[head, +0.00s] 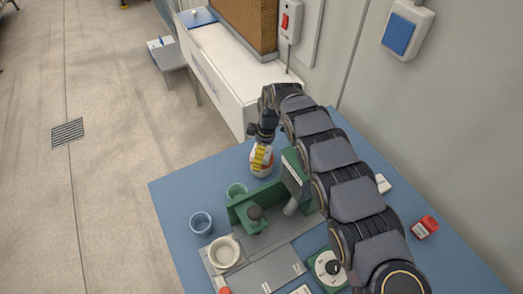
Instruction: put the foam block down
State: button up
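My gripper (261,136) points down near the far edge of the blue table, at the end of my dark segmented arm. Just below its fingertips is a small white rounded thing with orange and yellow bands (262,160). I cannot tell whether the fingers touch it. The fingers are too small and dark to show whether they are open or shut. No foam block can be clearly made out; a block between the fingers would be hard to see from here.
The table's left far corner is clear. A white cabinet (225,65) stands beyond.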

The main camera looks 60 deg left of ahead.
aim_at(267, 152)
notch_tip(267, 152, up, 12)
jog(key=w+d, duration=0.1)
jog(key=shift+r, duration=0.15)
dwell(0.4)
